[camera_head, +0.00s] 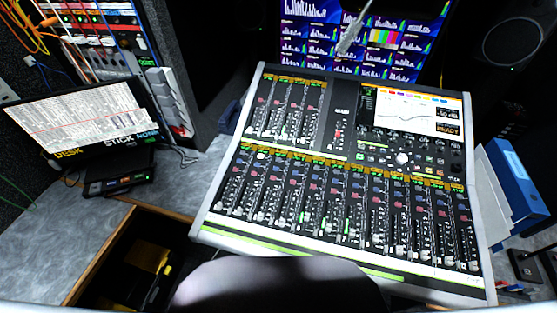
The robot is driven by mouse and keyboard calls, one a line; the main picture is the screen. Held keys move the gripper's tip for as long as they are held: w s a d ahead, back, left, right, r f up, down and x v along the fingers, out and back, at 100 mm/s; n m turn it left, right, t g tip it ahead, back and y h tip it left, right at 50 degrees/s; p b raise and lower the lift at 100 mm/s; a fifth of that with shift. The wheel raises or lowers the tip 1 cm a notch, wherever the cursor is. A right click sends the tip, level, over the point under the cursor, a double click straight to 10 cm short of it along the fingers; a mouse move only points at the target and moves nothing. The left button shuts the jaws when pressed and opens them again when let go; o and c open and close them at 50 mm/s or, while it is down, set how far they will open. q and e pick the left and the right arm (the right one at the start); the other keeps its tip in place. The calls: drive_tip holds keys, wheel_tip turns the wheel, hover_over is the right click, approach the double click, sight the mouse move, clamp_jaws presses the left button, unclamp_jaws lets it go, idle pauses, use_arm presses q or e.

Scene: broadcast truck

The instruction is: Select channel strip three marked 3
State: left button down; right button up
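A large mixing console (222,236) with a pale frame sits on the desk in the middle and right of the head view. A lower bank of several channel strips (340,205) runs across its front, with orange-lit labels, buttons and faders. A shorter upper bank (285,110) is at its back left. The marks on the strips are too small to read, so I cannot tell which is marked 3. A lit screen (405,112) is at the console's back right. Neither of my grippers is in view.
A tilted monitor (80,120) and a patch rack with cables (95,35) stand at the left. Blue binders (515,185) stand right of the console. A large display (300,40) is behind it. A rounded grey shape (275,285) at the bottom middle is unclear.

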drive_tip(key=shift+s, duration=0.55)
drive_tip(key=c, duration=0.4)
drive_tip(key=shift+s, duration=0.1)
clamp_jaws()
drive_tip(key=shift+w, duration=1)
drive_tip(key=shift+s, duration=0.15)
